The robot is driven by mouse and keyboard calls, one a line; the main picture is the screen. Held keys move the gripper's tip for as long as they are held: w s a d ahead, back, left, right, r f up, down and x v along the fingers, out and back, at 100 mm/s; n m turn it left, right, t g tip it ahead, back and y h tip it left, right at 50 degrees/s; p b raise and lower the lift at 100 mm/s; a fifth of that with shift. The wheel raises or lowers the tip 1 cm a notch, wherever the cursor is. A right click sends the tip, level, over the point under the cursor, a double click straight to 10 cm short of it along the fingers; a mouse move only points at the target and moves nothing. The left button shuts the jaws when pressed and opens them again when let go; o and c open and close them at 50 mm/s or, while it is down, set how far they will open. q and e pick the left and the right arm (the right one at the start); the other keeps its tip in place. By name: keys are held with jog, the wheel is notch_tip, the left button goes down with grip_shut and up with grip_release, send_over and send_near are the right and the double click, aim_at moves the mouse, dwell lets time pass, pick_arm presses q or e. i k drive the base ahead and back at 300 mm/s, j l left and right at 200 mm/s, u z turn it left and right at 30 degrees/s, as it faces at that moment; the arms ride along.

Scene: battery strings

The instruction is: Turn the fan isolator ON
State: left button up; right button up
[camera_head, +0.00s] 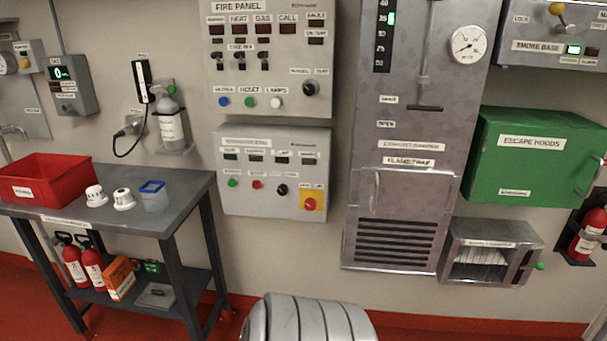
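No control in view carries a label I can clearly read as fan isolator. One candidate is a red rotary knob on a yellow plate (313,201), at the lower right of the grey panel (320,160) below the fire panel; its position is too small to tell. Neither gripper is in view.
A table (185,192) at left holds a red bin (42,180), two white detectors and a tub. A tall grey flame trap cabinet (412,215) stands right of centre, with a green escape hoods box (535,160) beside it. The wall below the grey panel is clear.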

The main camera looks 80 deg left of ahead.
aim_at(310, 204)
jog(key=u, duration=2.95)
